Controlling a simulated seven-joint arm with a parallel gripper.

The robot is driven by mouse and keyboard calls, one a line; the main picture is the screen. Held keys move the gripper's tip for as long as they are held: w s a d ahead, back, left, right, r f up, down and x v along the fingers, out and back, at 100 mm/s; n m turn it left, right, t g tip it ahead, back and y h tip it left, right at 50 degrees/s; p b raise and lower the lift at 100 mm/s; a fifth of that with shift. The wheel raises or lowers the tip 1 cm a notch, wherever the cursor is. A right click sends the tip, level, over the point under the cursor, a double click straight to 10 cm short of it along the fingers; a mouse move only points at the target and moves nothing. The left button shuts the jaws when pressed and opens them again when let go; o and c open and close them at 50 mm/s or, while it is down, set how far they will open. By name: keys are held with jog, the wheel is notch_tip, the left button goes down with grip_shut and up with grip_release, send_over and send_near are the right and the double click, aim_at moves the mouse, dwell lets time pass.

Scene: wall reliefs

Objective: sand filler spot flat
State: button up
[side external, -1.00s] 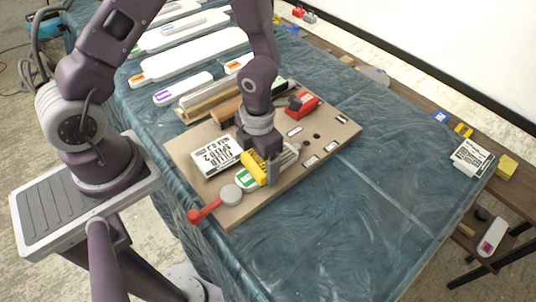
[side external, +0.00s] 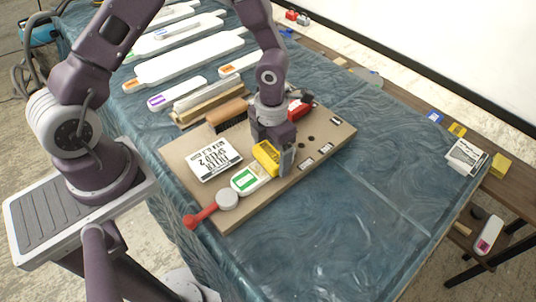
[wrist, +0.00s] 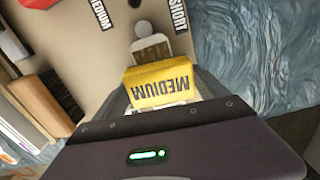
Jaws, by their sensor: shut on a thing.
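In the wrist view the yellow block (wrist: 160,84) shows the word MEDIUM between the fingers. A white piece with a green label (side external: 250,179) lies on the board just left of the block. I cannot tell whether the block touches the board or is slightly above it. I cannot make out a filler spot.
A white card with black print (side external: 214,158) lies on the board. White panels (side external: 188,58) lie behind. The blue cloth at right is clear.

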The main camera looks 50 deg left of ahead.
aim_at(251, 176)
jog(key=shift+s, duration=3.15)
jog(key=shift+w, duration=3.4)
jog(key=shift+s, duration=3.45)
notch_tip(251, 176, up, 8)
jog(key=shift+r, duration=0.15)
